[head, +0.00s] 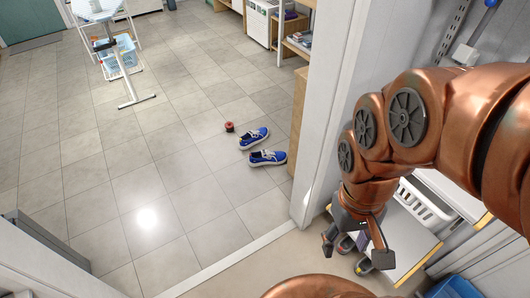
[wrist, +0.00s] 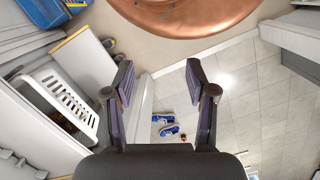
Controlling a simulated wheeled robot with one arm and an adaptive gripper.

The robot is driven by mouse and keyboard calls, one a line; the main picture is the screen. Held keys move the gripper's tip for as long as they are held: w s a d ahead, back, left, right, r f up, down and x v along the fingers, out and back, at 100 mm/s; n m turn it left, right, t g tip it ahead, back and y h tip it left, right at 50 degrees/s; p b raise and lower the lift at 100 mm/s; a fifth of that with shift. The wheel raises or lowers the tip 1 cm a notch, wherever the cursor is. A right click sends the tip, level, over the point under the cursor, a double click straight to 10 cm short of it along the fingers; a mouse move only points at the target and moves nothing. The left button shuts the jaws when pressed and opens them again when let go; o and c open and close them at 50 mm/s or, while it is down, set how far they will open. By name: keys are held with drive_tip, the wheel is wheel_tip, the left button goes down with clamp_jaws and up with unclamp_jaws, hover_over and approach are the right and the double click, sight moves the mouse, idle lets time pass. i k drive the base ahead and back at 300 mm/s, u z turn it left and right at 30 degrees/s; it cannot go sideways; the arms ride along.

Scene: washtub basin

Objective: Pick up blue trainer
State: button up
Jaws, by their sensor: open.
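Two blue trainers with white soles lie on the tiled floor beyond the doorway. In the head view one trainer (head: 254,138) is slightly farther off and the other trainer (head: 267,158) is nearer. In the wrist view they show small between my fingers, one trainer (wrist: 162,119) above the other trainer (wrist: 169,131). My gripper (head: 354,246) is open and empty, on the near side of the threshold and well apart from the trainers. Its spread fingers also show in the wrist view (wrist: 158,90).
A small red and dark round object (head: 229,127) lies beside the trainers. A white door frame (head: 331,120) stands between my arm and them. A white basket (head: 428,206), shelf and dark shoes (head: 347,244) are close by my gripper.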

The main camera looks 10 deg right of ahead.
sight(264, 157)
drive_tip(key=u, duration=0.7)
drive_tip(key=i, duration=6.05)
drive_tip(key=z, duration=1.85)
drive_tip(key=i, duration=1.2)
